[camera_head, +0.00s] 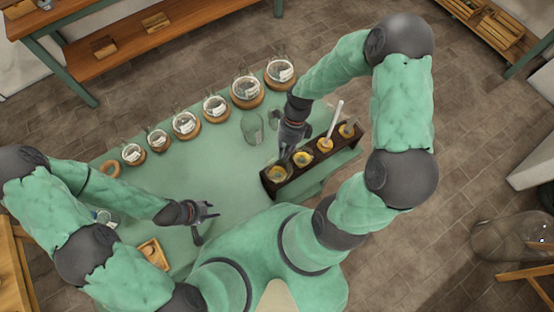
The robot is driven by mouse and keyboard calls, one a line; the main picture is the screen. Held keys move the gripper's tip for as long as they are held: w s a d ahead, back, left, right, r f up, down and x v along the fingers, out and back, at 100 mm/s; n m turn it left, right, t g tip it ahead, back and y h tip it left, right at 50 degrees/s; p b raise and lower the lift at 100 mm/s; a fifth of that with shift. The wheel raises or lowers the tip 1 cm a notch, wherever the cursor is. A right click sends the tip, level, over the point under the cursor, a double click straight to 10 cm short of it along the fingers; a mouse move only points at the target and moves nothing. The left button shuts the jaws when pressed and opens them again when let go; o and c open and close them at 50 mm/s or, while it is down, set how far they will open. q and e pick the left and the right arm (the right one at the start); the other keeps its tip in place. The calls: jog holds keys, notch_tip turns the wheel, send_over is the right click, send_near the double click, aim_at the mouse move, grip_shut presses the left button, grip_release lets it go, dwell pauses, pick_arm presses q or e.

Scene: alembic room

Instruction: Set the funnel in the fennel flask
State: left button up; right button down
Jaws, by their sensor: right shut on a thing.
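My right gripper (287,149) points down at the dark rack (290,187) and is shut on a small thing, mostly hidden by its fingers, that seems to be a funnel. Several yellow-topped, funnel-like pieces (303,158) sit in the rack, and a pale rod stands up from one. Several round glass flasks with white labels stand on cork rings along the table's far left edge, such as a large one (247,89) and a smaller one (186,124). The labels are too small to read, so I cannot tell which is fennel. My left gripper (207,222) is open and empty above the table.
A clear glass beaker (252,127) stands between the flasks and the rack. An empty cork ring (110,168) lies at the row's left end. A small wooden tray (153,254) lies near my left arm. The middle of the green table (195,178) is clear.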

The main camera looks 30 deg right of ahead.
notch_tip(320, 180, up, 12)
jog(key=p, duration=0.9)
jog(key=shift+f, duration=0.15)
dwell(0.8)
jog(key=shift+f, duration=0.1)
